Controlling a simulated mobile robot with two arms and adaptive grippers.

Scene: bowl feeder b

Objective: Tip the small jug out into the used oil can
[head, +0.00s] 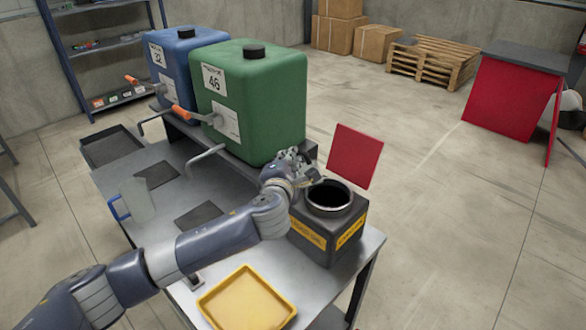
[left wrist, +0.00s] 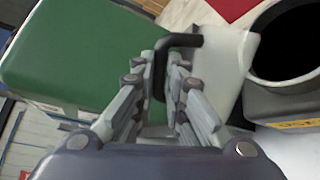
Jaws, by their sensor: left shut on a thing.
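My left gripper (head: 292,172) is above the left rim of the used oil can (head: 310,237), a dark square box with a round open mouth and yellow labels. In the left wrist view, the gripper (left wrist: 167,75) is shut on the dark handle of the small jug (left wrist: 222,65). The jug is pale and sits right beside the can's black mouth (left wrist: 288,40). I cannot tell its tilt or what is in it. In the head view the hand mostly hides the jug. My right gripper is in neither view.
A jug with a blue handle (head: 135,200) stands at the left. A yellow tray (head: 248,298) lies in front. A red panel (head: 354,156) is behind the can.

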